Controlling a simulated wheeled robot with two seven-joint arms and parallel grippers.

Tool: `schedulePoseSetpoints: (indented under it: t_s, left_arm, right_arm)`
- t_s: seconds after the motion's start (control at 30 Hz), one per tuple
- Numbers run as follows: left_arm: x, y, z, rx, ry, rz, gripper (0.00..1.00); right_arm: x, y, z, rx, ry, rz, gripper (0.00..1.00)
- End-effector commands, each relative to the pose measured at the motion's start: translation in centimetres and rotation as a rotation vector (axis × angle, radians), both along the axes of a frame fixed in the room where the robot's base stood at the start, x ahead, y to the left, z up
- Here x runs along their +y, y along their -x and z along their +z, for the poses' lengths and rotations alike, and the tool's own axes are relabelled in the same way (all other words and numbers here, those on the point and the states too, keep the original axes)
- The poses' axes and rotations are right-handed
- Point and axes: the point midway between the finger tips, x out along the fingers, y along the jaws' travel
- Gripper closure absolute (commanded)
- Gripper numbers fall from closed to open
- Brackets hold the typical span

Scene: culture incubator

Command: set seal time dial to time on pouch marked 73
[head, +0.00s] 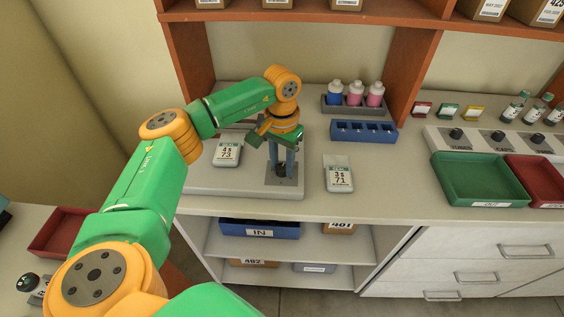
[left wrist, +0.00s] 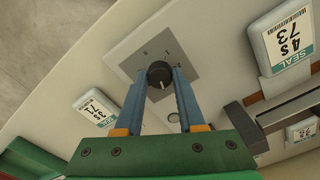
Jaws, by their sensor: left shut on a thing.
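The pouch marked 73 (head: 227,152) lies on the left of the sealer's pale base (head: 245,192); its label reads 4 s, also in the left wrist view (left wrist: 288,38). The seal time dial (left wrist: 160,73) is a dark round knob with a white pointer line, on a grey plate (left wrist: 188,55) with small marks that I cannot read surely. My left gripper (head: 281,171) points down at this plate and is shut on the dial, with one finger on each side in the left wrist view (left wrist: 160,80). My right gripper is not in view.
A pouch marked 71, reading 3 s (head: 339,177), lies on the counter right of the base. Another labelled pouch (left wrist: 302,131) shows in the left wrist view. A blue rack (head: 363,131), bottles (head: 354,94) and a green tray (head: 470,180) stand farther back and right.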

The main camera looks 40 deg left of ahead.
Motion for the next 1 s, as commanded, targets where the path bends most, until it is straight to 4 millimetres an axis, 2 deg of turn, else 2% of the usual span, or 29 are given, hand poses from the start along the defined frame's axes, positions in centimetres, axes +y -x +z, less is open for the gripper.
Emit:
schedulePoseSetpoints:
  t_s: [0.33, 0.83, 0.87, 0.97, 1.0]
  left_arm:
    - [0.0, 0.1, -0.12, 0.005, 0.0, -0.115, 1.0]
    - [0.0, 0.12, -0.13, 0.006, 0.0, -0.131, 1.0]
    - [0.0, 0.12, -0.13, 0.006, 0.0, -0.131, 0.59]
    - [-0.01, 0.1, -0.11, 0.005, 0.0, -0.13, 0.32]
    - [0.0, 0.09, -0.1, 0.004, 0.0, -0.13, 0.32]
  right_arm:
    - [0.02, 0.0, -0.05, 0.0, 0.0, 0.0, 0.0]
    - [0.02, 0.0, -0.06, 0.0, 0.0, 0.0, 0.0]
    - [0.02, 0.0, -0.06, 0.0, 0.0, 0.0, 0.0]
    - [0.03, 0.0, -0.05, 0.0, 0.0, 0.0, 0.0]
    - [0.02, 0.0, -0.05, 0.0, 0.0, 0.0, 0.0]
